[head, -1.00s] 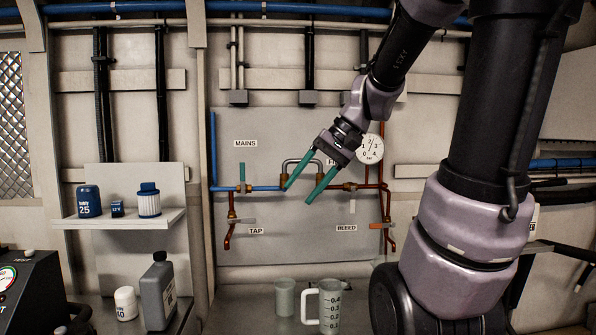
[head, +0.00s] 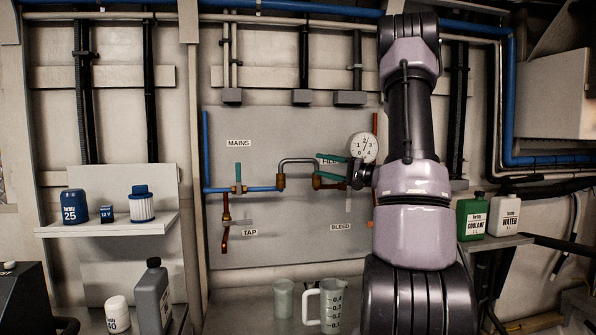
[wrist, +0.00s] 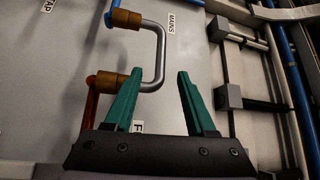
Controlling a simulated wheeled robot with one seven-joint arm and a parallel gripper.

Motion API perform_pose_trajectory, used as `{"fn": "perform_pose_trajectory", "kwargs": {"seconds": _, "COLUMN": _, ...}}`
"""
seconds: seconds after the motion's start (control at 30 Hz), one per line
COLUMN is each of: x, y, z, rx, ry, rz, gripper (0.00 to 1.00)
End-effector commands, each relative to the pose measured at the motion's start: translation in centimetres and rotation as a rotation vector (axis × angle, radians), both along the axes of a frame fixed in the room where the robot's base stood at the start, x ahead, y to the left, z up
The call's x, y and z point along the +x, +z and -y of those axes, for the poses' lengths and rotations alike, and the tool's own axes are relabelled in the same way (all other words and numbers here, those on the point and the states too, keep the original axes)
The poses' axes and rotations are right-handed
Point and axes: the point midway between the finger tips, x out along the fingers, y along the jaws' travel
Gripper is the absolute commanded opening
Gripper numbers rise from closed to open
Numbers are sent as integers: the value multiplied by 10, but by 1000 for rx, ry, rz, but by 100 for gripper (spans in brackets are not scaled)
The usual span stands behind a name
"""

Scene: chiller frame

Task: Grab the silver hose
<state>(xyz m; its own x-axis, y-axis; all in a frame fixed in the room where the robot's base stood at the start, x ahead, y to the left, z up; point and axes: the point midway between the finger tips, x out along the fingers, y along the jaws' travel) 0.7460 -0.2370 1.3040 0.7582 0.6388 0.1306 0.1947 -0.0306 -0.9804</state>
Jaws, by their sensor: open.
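The silver hose (head: 298,162) is a rigid-looking inverted U between two brass fittings on the grey panel, its left end by the blue mains pipe. In the wrist view the hose (wrist: 161,52) shows whole, with its lower bend just ahead of my fingertips. My gripper (head: 325,167) has green fingers and reaches in from the right, close to the hose's right end. In the wrist view my gripper (wrist: 160,75) is open and empty. The left finger overlaps the hose's end near a brass fitting (wrist: 107,82); I cannot tell whether they touch.
A pressure gauge (head: 363,148) sits just above my gripper. A mains valve (head: 239,178) and a tap (head: 225,223) are to the left. A measuring jug (head: 328,305) and a cup (head: 284,298) stand below. The panel between is clear.

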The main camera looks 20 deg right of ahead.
Motion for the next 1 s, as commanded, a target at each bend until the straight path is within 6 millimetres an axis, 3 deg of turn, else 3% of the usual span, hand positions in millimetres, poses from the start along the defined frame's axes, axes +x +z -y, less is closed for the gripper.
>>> {"fn": "perform_pose_trajectory", "kwargs": {"seconds": 0.6, "x": 56, "y": 10, "z": -53, "rx": -2, "ry": 5, "rz": -1, "gripper": 56}}
{"fn": "perform_pose_trajectory", "kwargs": {"seconds": 0.93, "x": 62, "y": 11, "z": -57, "rx": -2, "ry": 3, "rz": -2, "gripper": 56}}
{"fn": "perform_pose_trajectory", "kwargs": {"seconds": 1.0, "x": 62, "y": 11, "z": -57, "rx": -2, "ry": 3, "rz": -2, "gripper": 29}}
